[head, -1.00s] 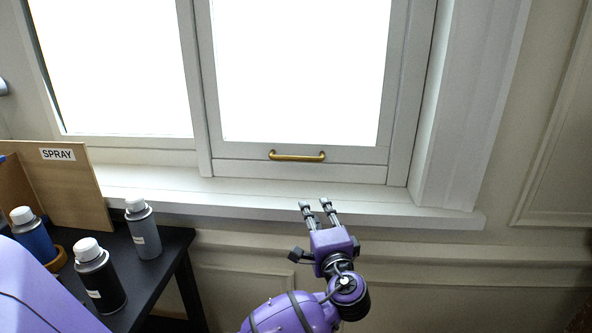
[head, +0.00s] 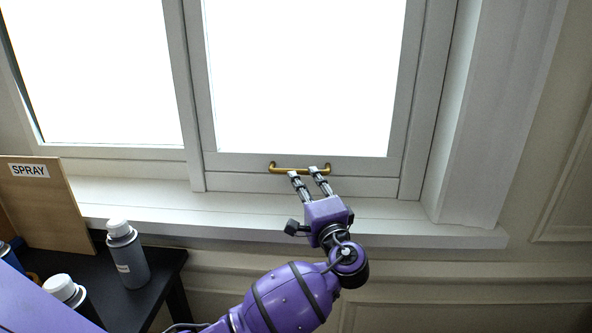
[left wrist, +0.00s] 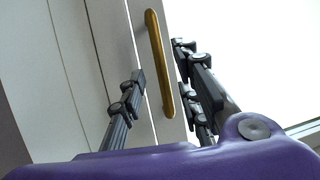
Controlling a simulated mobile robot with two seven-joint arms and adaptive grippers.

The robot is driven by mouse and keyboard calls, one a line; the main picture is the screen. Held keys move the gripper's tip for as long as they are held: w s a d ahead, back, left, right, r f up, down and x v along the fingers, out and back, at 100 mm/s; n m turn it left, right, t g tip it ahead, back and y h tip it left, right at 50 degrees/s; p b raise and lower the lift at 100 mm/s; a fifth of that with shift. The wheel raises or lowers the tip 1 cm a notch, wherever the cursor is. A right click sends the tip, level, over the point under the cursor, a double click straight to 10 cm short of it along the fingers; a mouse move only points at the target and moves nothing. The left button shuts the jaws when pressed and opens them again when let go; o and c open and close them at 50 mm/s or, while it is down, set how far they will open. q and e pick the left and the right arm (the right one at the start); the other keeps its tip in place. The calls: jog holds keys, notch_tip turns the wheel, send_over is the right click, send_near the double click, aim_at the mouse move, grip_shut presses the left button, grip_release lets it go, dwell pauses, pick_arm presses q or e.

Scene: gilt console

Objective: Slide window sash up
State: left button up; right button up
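The white window sash (head: 225,162) on the right is down, its bottom rail just above the sill. A brass bar handle (head: 282,170) is fixed across its bottom rail. My left gripper (head: 305,171) is open, its fingertips at the right half of the handle in the head view. In the left wrist view the handle (left wrist: 160,62) lies between the two spread fingers (left wrist: 160,70), nearer the right-hand finger. I cannot tell whether either finger touches it. My right gripper is not in view.
The white sill (head: 150,208) juts out below the sash. At left a black table (head: 145,298) holds spray cans (head: 127,255) and a wooden board labelled SPRAY (head: 45,205). A deep white window casing (head: 490,120) stands to the right.

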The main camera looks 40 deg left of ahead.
aim_at(298, 172)
pick_arm(q)
jog(key=x, duration=0.5)
jog(key=shift+w+a+r, duration=0.1)
jog(key=shift+w+a, duration=0.1)
jog(key=shift+a, duration=0.15)
grip_shut()
